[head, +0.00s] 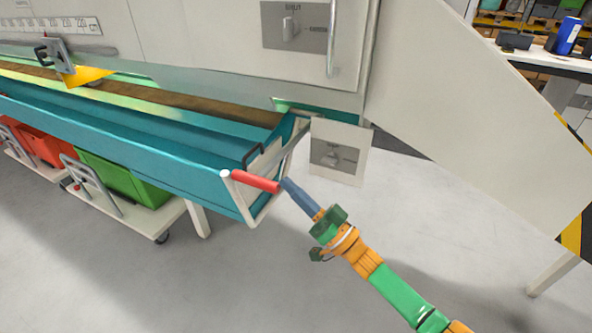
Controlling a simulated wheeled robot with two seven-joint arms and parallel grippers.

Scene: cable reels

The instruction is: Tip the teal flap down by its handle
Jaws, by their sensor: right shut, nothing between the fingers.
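The teal flap (130,140) is a long trough-like channel along the front of the white machine, running from the left edge to the middle of the head view. Its handle (252,182) is a red grip on a white bar frame at the flap's right end. My right gripper (286,186) is shut and empty, with its fingertips at the right end of the red grip. Whether they touch it I cannot tell. My left gripper is not in view.
A white panel with a switch (339,151) hangs just behind my right gripper. Carts with a green crate (120,178) and an orange crate (42,146) stand under the flap. A sloping white side panel (480,110) rises at the right. The grey floor in front is clear.

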